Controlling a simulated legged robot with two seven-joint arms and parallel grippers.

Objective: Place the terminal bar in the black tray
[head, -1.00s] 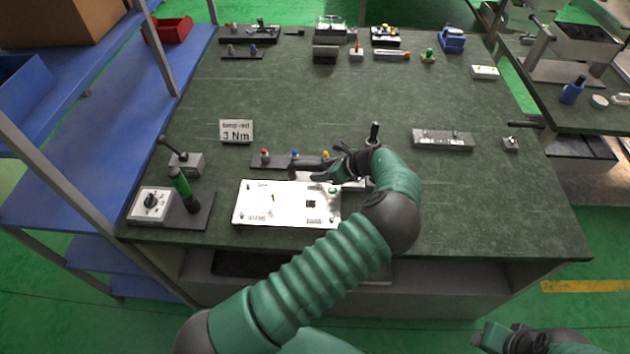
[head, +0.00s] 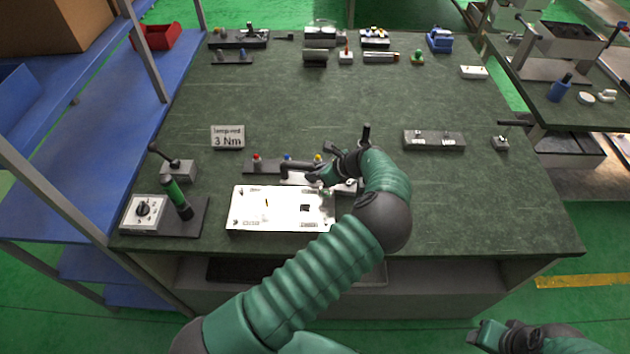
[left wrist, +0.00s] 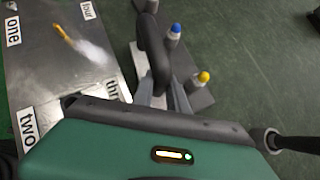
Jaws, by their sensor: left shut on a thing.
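My left gripper (head: 312,176) is low over the bench, just behind the white plate. A dark tray (head: 235,269) shows in the shelf space under the bench front, partly hidden by my left arm. My right gripper (head: 495,336) is at the bottom right, away from the bench; its jaws are unclear.
The white plate (head: 275,208) with numbered labels lies at the front. A dark rack (head: 262,167) with red, blue and yellow knobs stands behind it. A torque sign (head: 228,138), a green-handled driver (head: 177,196) and a grey block (head: 433,140) stand around. The bench's middle is clear.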

